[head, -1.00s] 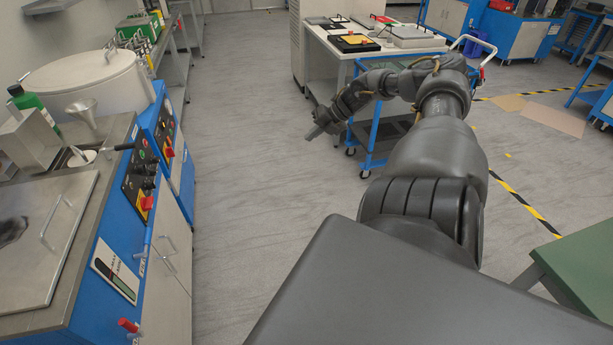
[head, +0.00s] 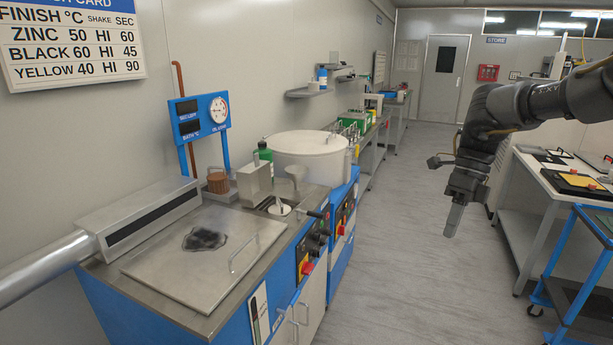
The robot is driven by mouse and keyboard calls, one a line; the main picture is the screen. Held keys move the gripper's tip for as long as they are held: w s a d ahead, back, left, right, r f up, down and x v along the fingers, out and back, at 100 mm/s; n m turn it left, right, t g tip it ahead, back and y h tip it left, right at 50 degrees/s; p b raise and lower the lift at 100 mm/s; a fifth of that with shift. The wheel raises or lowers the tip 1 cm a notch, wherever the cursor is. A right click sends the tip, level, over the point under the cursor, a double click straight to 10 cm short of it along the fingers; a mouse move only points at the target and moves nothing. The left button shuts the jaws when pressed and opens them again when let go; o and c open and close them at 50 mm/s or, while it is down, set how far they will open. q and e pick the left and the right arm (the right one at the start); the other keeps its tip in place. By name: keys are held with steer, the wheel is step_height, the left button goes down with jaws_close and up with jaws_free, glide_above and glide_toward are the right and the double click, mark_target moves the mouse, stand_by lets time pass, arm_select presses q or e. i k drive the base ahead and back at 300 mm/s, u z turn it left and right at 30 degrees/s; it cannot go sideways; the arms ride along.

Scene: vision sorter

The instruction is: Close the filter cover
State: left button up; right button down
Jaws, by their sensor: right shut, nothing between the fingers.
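No part is labelled as the filter cover, and I cannot tell which one it is. A flat steel lid (head: 170,262) with a wire handle (head: 243,254) lies level on the blue machine at the left. A dark patch (head: 204,239) shows on this lid. A large round white lid (head: 300,143) tops the drum behind it. My right gripper (head: 453,221) is shut and empty, pointing down over the aisle, well to the right of the machine and apart from everything. My left gripper is not in view.
A steel duct (head: 140,215) runs along the machine's rear left. A funnel (head: 296,173), a green bottle (head: 263,151) and a gauge panel (head: 200,117) stand at its back. A blue cart (head: 575,265) and white table (head: 560,190) are at right. The aisle floor (head: 410,270) is clear.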

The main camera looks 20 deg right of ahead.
mark_target(254, 180)
steer(key=z, duration=1.4)
steer(key=i, duration=4.8)
steer(key=u, duration=5.1)
